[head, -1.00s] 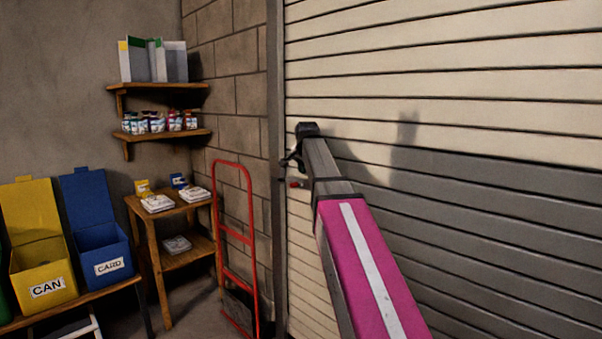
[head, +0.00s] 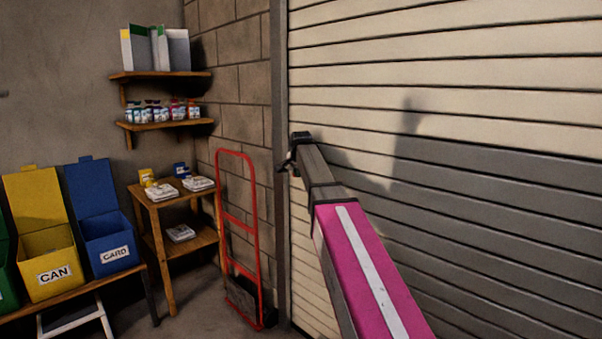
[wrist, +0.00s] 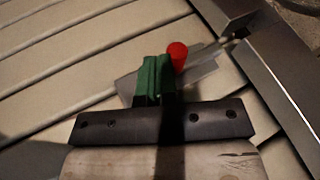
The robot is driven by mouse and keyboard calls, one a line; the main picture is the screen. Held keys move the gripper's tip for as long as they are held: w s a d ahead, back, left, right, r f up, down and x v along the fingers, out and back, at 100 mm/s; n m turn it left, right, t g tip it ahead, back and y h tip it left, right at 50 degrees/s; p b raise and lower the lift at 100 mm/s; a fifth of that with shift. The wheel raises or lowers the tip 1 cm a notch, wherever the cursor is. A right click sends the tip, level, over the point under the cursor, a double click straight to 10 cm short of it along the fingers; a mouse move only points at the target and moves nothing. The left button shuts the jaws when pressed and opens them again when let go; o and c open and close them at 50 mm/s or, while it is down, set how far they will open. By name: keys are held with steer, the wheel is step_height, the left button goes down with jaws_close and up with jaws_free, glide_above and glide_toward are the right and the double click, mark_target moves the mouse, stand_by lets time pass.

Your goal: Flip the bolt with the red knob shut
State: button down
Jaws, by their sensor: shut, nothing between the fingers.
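The red knob (wrist: 177,55) stands up from a pale metal bolt (wrist: 200,73) on the slatted shutter in the wrist view. My gripper (wrist: 152,75) has green fingers, shut and empty, just left of the knob. Whether they touch it I cannot tell. The bolt points up and right to the dark door frame (wrist: 265,75); how far its bar reaches in is unclear. In the head view my gripper (head: 287,165) is at the shutter's left edge, and the knob is hidden there.
The roller shutter (head: 430,80) fills the right side. A red hand truck (head: 240,230) leans by the block wall, left of the frame. A small wooden table (head: 170,197), a blue bin (head: 105,235) and a yellow bin (head: 45,260) stand further left.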

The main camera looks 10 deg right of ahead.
mark_target(290, 169)
steer(key=shift+w+a, duration=0.75)
steer(key=shift+w, duration=0.3)
steer(key=shift+w+a, duration=0.7)
steer(key=shift+w, duration=0.35)
steer(key=s+d+r, duration=0.2)
steer(key=s+r, duration=0.6)
steer(key=r, duration=0.1)
steer(key=shift+s+r, duration=0.25)
steer(key=shift+s, duration=0.15)
